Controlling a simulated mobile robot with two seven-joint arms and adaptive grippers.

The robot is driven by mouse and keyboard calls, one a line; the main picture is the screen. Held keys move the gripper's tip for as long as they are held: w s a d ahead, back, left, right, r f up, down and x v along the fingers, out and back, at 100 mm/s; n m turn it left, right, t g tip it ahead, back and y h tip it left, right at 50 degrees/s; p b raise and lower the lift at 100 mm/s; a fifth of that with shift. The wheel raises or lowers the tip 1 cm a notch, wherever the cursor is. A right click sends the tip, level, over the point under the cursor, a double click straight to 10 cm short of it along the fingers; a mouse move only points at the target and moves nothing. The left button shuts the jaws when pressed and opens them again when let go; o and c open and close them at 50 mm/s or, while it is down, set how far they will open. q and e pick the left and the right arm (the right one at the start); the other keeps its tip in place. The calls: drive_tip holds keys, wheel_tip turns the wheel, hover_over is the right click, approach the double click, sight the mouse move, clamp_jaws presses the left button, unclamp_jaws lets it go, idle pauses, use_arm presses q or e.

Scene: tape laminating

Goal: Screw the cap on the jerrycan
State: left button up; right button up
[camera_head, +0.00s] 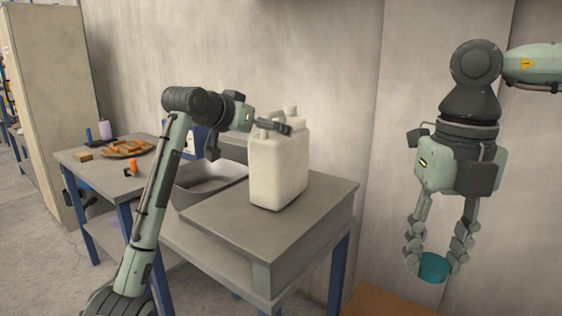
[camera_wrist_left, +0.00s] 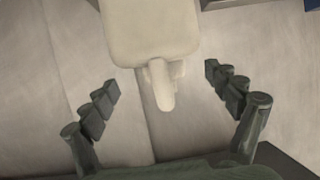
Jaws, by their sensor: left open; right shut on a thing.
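The white jerrycan (camera_head: 277,172) stands upright on the grey worktable. In the left wrist view its pale body (camera_wrist_left: 150,30) is at the top, with a protruding part (camera_wrist_left: 161,84) between the fingers. My left gripper (camera_head: 287,128) is at the jerrycan's top in the head view. In the left wrist view my left gripper (camera_wrist_left: 162,85) has its fingers wide apart on either side of that part, touching nothing visibly. My right gripper (camera_head: 433,264) points down at the right and is shut on a teal cap (camera_head: 433,268), held in the air away from the jerrycan.
The grey worktable (camera_head: 232,222) has a sunken basin (camera_head: 205,190) left of the jerrycan. A table further left holds a plate (camera_head: 125,149) with orange pieces, an orange item (camera_head: 133,167) and a purple cylinder (camera_head: 105,130). A brown surface (camera_head: 385,301) lies below the right gripper.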

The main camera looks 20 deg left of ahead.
use_arm(q)
drive_tip(key=shift+o, duration=0.6)
drive_tip(key=shift+x, duration=1.35)
drive_tip(key=shift+p+x, duration=0.5)
drive_tip(key=shift+x, duration=2.1)
drive_tip(key=shift+w+r, duration=0.1)
drive_tip(key=shift+r, duration=0.1)
drive_tip(key=c, duration=1.7)
drive_tip(key=shift+a+r, duration=0.1)
drive_tip(key=shift+r, duration=0.1)
drive_tip(key=shift+c, duration=0.9)
drive_tip(key=shift+r, duration=0.1)
